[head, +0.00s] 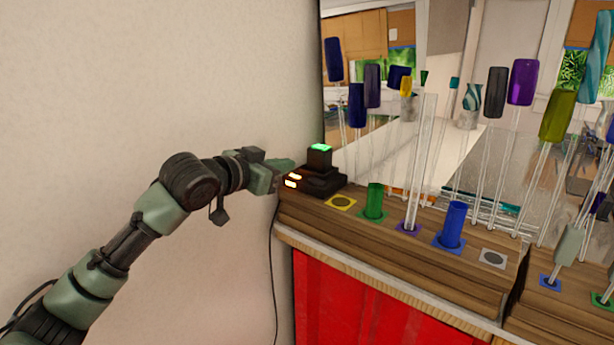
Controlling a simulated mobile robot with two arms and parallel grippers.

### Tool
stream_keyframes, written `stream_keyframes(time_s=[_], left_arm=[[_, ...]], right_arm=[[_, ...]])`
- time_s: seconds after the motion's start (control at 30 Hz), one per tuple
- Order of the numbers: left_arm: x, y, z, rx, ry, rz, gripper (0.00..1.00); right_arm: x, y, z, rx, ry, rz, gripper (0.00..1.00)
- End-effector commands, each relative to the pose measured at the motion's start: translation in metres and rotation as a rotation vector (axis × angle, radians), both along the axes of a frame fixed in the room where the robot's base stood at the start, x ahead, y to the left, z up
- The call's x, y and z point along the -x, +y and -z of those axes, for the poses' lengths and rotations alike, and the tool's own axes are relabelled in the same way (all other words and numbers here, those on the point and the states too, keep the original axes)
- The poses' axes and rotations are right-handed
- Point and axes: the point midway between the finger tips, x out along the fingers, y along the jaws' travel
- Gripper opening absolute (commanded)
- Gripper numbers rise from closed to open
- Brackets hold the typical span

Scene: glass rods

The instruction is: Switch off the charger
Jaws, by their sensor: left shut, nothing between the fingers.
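The charger (324,182) is a small black box at the left end of the wooden rack. A dark block with a lit green top (319,156) stands in it, and orange-white lights (292,181) glow on its left side. My left gripper (287,172) is shut and empty, its fingertips right beside the charger's lit left side. I cannot tell whether they touch it. My right gripper is not in view.
The wooden rack (400,262) holds several upright glass rods with coloured handles, close to the charger's right. A yellow-ringed hole (341,202) is nearest. A mirror stands behind. A cable (273,270) hangs down the left side; the wall is at left.

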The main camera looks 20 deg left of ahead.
Motion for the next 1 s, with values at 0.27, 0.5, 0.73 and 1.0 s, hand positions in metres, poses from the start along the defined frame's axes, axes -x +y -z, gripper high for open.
stream_keyframes(time_s=[0.27,0.5,0.73,1.0], left_arm=[[-0.015,-0.005,0.002,0.005,0.002,0.000,0.00],[-0.061,-0.020,0.011,0.006,0.002,0.000,0.00],[-0.095,-0.028,0.031,0.000,0.006,-0.002,0.00],[-0.095,-0.023,0.061,0.000,0.001,-0.001,0.00]], right_arm=[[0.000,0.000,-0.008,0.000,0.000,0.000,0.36],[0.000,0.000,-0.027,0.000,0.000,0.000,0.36],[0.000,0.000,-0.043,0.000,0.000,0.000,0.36],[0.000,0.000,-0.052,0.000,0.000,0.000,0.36]])
